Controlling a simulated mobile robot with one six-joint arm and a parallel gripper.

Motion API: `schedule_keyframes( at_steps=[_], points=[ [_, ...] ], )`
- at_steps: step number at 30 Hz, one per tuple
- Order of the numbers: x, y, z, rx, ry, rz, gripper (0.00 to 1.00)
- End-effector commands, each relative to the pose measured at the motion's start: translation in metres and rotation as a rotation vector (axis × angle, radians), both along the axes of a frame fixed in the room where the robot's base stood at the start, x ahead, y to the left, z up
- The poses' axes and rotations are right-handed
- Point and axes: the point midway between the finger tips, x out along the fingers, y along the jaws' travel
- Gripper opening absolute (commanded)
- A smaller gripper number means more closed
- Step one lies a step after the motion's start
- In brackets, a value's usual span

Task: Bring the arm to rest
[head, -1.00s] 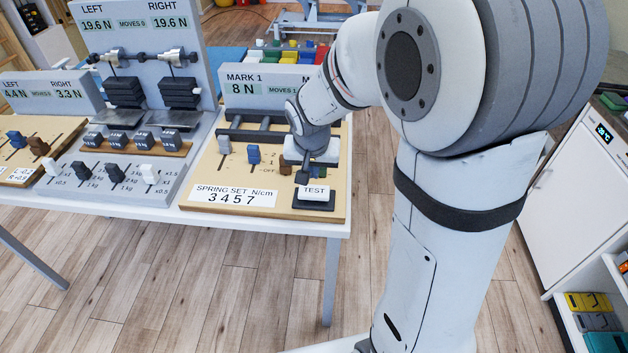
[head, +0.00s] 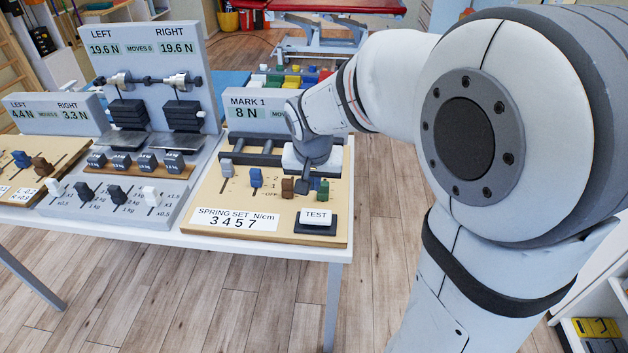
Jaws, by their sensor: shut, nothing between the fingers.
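My arm (head: 470,135) fills the right side of the head view and reaches left over the spring board (head: 215,205). My gripper (head: 304,187) is small in the view, pointing down over the board's right part. It is shut and empty, just behind the white TEST button (head: 316,217), among the right-hand sliders. The brown slider (head: 287,188) is to its left and the green slider (head: 323,190) to its right. I cannot tell whether the fingertips touch the board.
The blue slider (head: 256,178) and grey slider (head: 226,168) stand further left. The display (head: 262,103) reads 8 N. A weight stand (head: 150,65) is to the left. A red-topped couch (head: 335,6) is behind. The floor (head: 250,290) in front is clear.

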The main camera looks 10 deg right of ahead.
Motion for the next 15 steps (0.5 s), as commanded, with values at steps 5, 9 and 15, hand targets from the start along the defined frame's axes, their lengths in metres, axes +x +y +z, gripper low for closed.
schedule_keyframes(
  at_steps=[5, 9, 15],
  points=[
    [0.0, 0.0, 0.0, 0.0, 0.0, 0.0, 0.0],
    [-0.012, -0.004, 0.005, -0.002, 0.003, 0.015, 0.0],
    [-0.077, -0.021, 0.022, -0.008, 0.031, 0.118, 0.0]
  ],
)
